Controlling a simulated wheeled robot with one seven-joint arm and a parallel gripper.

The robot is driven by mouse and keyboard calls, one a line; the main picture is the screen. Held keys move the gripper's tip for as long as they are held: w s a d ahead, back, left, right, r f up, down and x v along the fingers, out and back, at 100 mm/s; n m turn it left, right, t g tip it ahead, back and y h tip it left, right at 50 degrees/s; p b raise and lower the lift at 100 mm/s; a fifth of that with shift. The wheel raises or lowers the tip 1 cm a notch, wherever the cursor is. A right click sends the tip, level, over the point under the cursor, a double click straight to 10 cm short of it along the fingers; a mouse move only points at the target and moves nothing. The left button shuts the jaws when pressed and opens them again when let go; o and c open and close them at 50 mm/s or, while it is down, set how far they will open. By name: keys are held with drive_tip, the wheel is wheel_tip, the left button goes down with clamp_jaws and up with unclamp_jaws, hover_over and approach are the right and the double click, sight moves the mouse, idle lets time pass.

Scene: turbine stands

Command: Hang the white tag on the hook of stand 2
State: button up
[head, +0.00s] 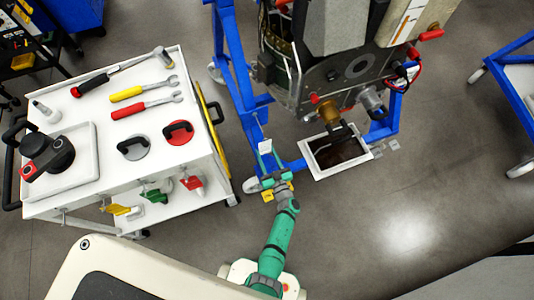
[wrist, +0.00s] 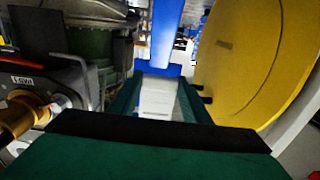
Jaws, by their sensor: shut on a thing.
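The white tag (head: 265,146) is held upright at the end of my gripper (head: 267,158), beside the blue stand (head: 232,62) that carries the turbine. In the wrist view the tag (wrist: 157,98) sits between my two green fingers, which are shut on it. A blue upright of the stand (wrist: 166,38) rises right behind the tag in that view. I cannot tell whether the tag touches it. I cannot make out a hook or a stand number.
A drip tray (head: 312,168) lies under the turbine (head: 345,75). Another blue stand (head: 505,85) is far right.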

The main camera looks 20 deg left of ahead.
drive_tip(key=shift+x, duration=2.35)
drive_tip(key=shift+w+a, duration=0.25)
drive_tip(key=shift+w, duration=0.35)
drive_tip(key=o, duration=1.7)
drive_tip(key=shift+o, duration=0.2)
drive_tip(key=shift+s+d, duration=0.1)
drive_tip(key=v, duration=0.6)
drive_tip(key=shift+s+d, duration=0.25)
drive_tip(key=shift+s, duration=0.1)
